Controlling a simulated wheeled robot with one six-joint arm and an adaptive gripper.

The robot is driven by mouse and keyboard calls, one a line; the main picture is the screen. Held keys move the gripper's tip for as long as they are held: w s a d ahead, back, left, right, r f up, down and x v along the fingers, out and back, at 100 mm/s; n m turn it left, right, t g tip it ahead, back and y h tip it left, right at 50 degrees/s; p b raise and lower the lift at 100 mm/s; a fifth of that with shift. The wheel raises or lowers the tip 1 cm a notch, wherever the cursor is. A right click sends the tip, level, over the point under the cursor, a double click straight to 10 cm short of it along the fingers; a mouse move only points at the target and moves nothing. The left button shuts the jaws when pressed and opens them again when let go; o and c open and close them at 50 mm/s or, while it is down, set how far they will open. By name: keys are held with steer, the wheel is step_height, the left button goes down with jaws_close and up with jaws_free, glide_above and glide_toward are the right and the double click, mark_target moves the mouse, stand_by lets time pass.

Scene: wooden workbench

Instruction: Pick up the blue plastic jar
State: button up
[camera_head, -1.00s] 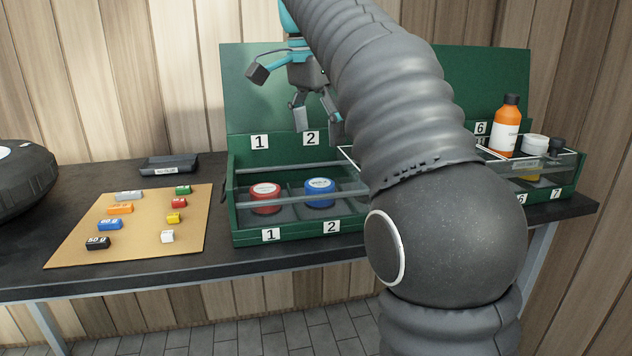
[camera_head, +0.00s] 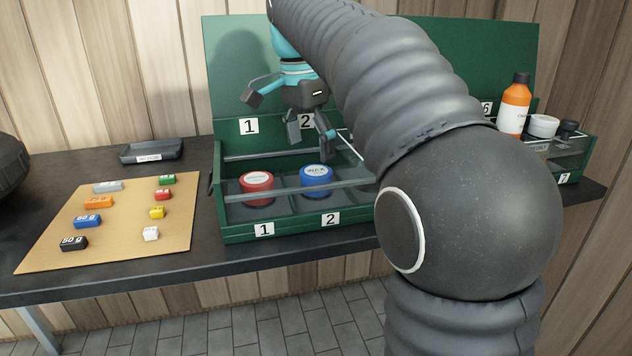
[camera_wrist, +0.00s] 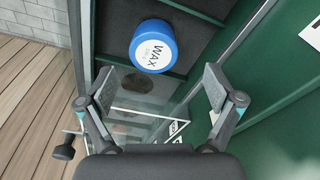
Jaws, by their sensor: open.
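The blue plastic jar (camera_head: 316,180) stands in compartment 2 of the green box (camera_head: 290,233), with a white label on its lid. In the wrist view the jar (camera_wrist: 154,45), labelled "WAX", lies ahead of and between the fingers, apart from them. My gripper (camera_head: 310,150) is open and empty, above and slightly behind the jar. In the wrist view the two fingertips of my gripper (camera_wrist: 160,88) are spread wide. My arm hides the box's middle compartments in the head view.
A red jar (camera_head: 257,187) stands in compartment 1, left of the blue jar. A clear front panel and dividers surround the compartments. An orange bottle (camera_head: 515,106) and a white jar (camera_head: 543,126) are at the right. Weights lie on a tan board (camera_head: 120,250); a black tray (camera_head: 152,151) is behind.

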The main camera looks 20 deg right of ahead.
steer(key=shift+s+d+f+b, duration=0.1)
steer(key=shift+d+f+b, duration=0.1)
steer(key=shift+f, duration=0.8)
steer(key=shift+s+d+f+b, duration=0.1)
steer(key=shift+d+f+b, duration=0.05)
steer(key=shift+f, duration=0.8)
steer(key=shift+d+f+b, duration=0.15)
steer(key=shift+d+f, duration=0.05)
steer(key=shift+f, duration=0.8)
steer(key=c, duration=1.3)
